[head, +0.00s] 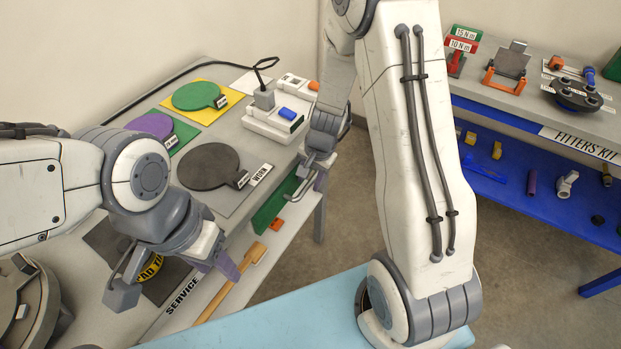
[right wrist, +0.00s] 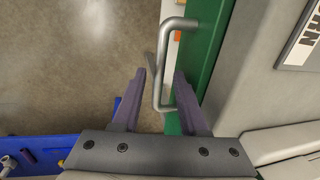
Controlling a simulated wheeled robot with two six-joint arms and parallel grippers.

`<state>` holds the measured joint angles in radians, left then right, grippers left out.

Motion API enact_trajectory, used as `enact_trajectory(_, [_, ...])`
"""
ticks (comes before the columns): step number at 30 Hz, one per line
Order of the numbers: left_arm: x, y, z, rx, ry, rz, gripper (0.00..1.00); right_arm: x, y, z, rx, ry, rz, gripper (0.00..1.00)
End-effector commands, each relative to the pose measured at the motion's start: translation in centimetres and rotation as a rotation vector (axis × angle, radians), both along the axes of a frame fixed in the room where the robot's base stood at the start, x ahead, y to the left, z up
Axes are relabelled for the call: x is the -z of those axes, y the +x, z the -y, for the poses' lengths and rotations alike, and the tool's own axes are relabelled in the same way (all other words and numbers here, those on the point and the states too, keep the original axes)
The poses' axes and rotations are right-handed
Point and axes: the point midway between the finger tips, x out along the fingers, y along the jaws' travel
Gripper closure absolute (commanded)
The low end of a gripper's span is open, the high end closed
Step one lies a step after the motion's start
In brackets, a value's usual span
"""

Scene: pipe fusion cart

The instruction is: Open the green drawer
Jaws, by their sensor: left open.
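The green drawer (head: 273,205) is set under the grey table's top; only part of its front shows in the head view. In the right wrist view its green front (right wrist: 207,40) runs along the table edge and carries a grey metal bar handle (right wrist: 164,65). My right gripper (right wrist: 160,75) is open, with its two purple-grey fingers on either side of the handle's near end. The handle looks closer to the right finger; I cannot tell whether they touch. In the head view this gripper (head: 312,178) is at the drawer front. My left gripper (head: 172,278) is open and empty over the table's near part.
The grey table holds round pads, a white block device (head: 276,118) and a yellow-lettered dark thing (head: 148,268). A wooden-handled tool (head: 229,283) lies on the lower shelf. The blue-shelved fitters' kit bench (head: 540,190) stands right. Bare floor lies between.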

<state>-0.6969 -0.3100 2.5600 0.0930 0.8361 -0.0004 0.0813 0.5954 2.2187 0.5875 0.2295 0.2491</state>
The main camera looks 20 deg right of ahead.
Motion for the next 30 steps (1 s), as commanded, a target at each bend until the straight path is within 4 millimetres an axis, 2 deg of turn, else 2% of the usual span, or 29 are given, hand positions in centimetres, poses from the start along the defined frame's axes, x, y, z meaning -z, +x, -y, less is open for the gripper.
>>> enact_trajectory(1, [0.0, 0.0, 0.0, 0.0, 0.0, 0.0, 0.5, -0.02, 0.0, 0.02, 0.0, 0.0, 0.0, 0.8])
enact_trajectory(3, [0.0, 0.0, 0.0, 0.0, 0.0, 0.0, 0.5, -0.02, -0.01, 0.03, 0.001, 0.0, 0.0, 1.0])
enact_trajectory(30, [0.0, 0.0, 0.0, 0.0, 0.0, 0.0, 0.5, -0.1, 0.14, 0.02, 0.001, 0.0, 0.004, 1.0])
